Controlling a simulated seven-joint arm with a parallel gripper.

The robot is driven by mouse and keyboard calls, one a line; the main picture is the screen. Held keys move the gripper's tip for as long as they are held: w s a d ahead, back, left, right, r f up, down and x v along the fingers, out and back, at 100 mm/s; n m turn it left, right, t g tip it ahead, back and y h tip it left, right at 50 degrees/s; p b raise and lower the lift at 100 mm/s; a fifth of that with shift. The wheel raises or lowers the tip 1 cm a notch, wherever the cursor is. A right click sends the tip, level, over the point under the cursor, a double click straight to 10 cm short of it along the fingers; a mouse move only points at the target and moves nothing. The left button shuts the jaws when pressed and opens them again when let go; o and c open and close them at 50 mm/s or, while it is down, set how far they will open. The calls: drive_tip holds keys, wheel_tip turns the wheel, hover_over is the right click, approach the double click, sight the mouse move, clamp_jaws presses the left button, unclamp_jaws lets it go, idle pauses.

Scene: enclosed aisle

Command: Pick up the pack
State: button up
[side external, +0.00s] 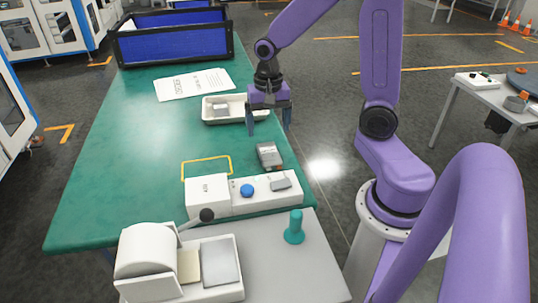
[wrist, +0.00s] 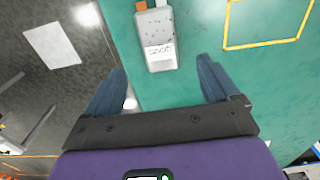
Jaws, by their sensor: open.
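The pack (side external: 269,155) looks like a flat grey block with a white label, lying on the green table near its right edge. In the wrist view the pack (wrist: 158,35) lies at top centre, with dark printing on its label and white and orange parts at its far end. My gripper (side external: 268,122) is open and empty above the table, behind the pack in the side view. In the wrist view the fingers of my gripper (wrist: 161,72) are spread wide, and the pack lies beyond them, roughly in line with the gap. The fingers do not touch it.
A white tray (side external: 207,119) holding a small light block stands behind my gripper. A white fixture (side external: 232,205) with a blue knob stands in front of the pack, beside a yellow outline (side external: 182,172). Papers (side external: 193,84) and a blue bin (side external: 175,45) are farther back. The table's left side is clear.

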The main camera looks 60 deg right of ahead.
sight(269, 152)
drive_tip(key=shift+s+a+f, duration=0.1)
drive_tip(key=shift+f, duration=1.85)
drive_tip(key=shift+s+a+f, duration=0.1)
drive_tip(key=shift+f, duration=1.85)
drive_tip(key=c, duration=1.2)
